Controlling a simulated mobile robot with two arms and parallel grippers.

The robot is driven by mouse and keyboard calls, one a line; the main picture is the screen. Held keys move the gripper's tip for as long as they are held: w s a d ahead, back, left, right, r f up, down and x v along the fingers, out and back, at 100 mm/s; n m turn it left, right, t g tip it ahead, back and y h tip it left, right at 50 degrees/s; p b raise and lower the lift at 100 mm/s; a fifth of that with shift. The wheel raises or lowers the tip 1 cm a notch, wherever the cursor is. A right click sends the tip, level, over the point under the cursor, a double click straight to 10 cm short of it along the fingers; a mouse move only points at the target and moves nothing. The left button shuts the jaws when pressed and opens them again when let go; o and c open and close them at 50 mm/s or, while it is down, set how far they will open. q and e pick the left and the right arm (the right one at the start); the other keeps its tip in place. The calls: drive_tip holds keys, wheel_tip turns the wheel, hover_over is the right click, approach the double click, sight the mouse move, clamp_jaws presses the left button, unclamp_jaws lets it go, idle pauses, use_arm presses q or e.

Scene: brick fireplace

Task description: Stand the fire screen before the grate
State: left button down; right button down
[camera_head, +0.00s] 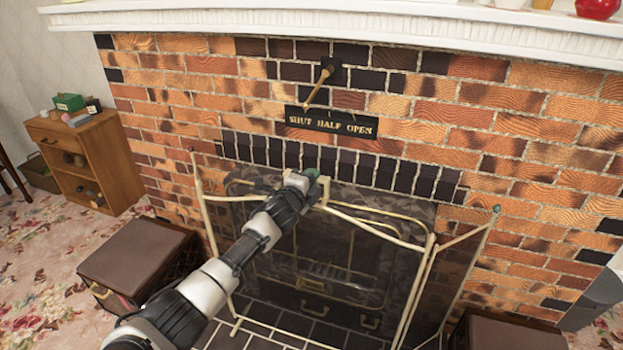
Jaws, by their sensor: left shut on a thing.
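The fire screen (424,270) has a cream metal frame, dark see-through mesh and folding side panels. It stands in front of the dark fireplace opening, its lower rail close to the tiled hearth (285,322); I cannot tell whether all its feet touch. My left gripper (314,184) is shut on the top middle of the screen, with my arm crossing its left part. The grate (322,280) shows dimly through the mesh, with brass-coloured parts. My right gripper is not in view.
A brown box seat (140,255) stands left of the hearth and another (505,335) at the lower right. A small wooden cabinet (115,165) is further left. The white mantel (330,22) runs above, and a "SHUT HALF OPEN" plate (331,122) with a lever is on the brickwork.

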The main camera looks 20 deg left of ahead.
use_arm(q)
drive_tip(key=shift+r, duration=0.3)
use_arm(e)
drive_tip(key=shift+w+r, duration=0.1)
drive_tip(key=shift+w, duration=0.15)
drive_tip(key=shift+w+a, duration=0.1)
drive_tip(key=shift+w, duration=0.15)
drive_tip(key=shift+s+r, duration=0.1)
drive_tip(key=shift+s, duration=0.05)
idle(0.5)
use_arm(q)
drive_tip(key=c, duration=1.1)
unclamp_jaws()
drive_tip(key=shift+s, duration=0.15)
drive_tip(key=shift+o, duration=0.7)
drive_tip(key=shift+f, duration=0.6)
drive_tip(key=shift+o, duration=0.8)
drive_tip(key=shift+r, duration=0.2)
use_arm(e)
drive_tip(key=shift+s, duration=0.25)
